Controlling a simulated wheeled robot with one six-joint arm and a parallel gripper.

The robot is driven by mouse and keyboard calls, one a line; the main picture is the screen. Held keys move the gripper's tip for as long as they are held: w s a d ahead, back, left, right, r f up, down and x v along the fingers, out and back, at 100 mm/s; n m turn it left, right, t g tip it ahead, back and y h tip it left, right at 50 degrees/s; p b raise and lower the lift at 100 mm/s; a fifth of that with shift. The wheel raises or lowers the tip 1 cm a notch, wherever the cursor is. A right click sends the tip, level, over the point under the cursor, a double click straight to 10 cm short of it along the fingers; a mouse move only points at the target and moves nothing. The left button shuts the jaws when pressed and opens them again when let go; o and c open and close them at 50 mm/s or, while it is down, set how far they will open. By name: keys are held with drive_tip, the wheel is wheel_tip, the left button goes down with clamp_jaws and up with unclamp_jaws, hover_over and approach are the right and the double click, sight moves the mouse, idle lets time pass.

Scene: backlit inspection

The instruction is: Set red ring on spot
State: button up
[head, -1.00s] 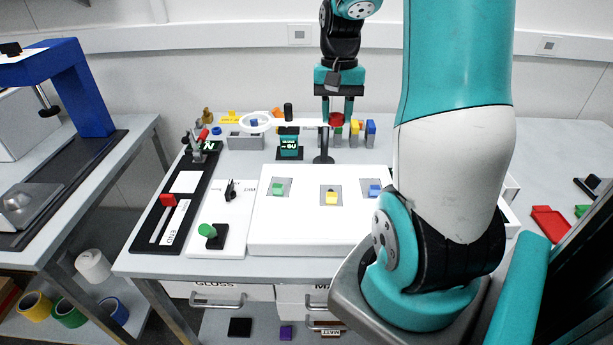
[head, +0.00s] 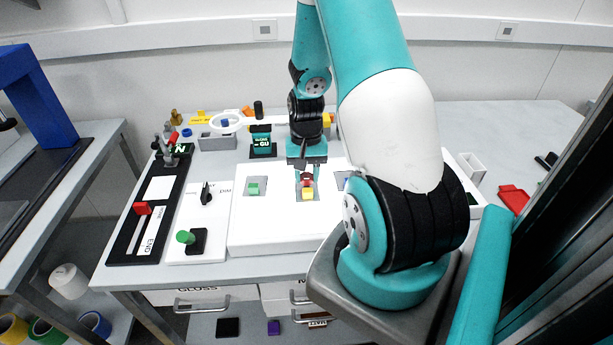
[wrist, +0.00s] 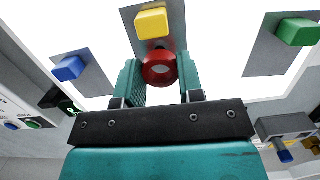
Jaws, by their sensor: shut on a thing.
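The red ring (wrist: 158,69) is held between the two teal fingers of my gripper (wrist: 157,76) in the wrist view. In the head view my gripper (head: 307,176) points down over the white panel (head: 275,228), with a bit of the red ring (head: 307,182) showing just behind the yellow block (head: 308,195). The yellow block sits on the middle grey patch (wrist: 127,16), ahead of the ring in the wrist view. I cannot tell whether the ring touches the panel. Which spot is the task's one is not marked clearly.
A green block (head: 253,188) sits on the left grey patch, and a blue block (wrist: 70,68) on another; my arm hides the blue one in the head view. A green knob (head: 186,237) is left.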

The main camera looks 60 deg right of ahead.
drive_tip(key=shift+f, duration=0.7)
drive_tip(key=o, duration=0.9)
drive_tip(key=shift+f, duration=0.15)
wheel_tip(320, 180, up, 12)
drive_tip(key=w+d+b, duration=0.1)
drive_tip(key=b, duration=0.1)
drive_tip(key=w+a+r+n, duration=0.3)
drive_tip(key=a+r, duration=0.1)
drive_tip(key=a, duration=0.4)
drive_tip(key=s+a+r+n+t, duration=0.1)
drive_tip(key=a+r+n, duration=0.15)
drive_tip(key=a, duration=0.45)
drive_tip(key=s+a+r+n+t, duration=0.1)
drive_tip(key=a+r+n, duration=0.15)
drive_tip(key=a, duration=0.45)
drive_tip(key=s+a+r+n+y, duration=0.1)
drive_tip(key=s+a+n, duration=0.2)
drive_tip(key=s+a, duration=0.1)
drive_tip(key=s+a+r+n+y, duration=0.1)
drive_tip(key=s+a+n, duration=0.2)
drive_tip(key=s+a, duration=0.1)
drive_tip(key=s+a+r+n, duration=0.1)
drive_tip(key=s+a+n, duration=0.2)
drive_tip(key=a, duration=0.3)
drive_tip(key=shift+s+a+r+g+y, duration=0.1)
drive_tip(key=shift+s+r+g+y, duration=0.05)
drive_tip(key=shift+s+g+y, duration=0.3)
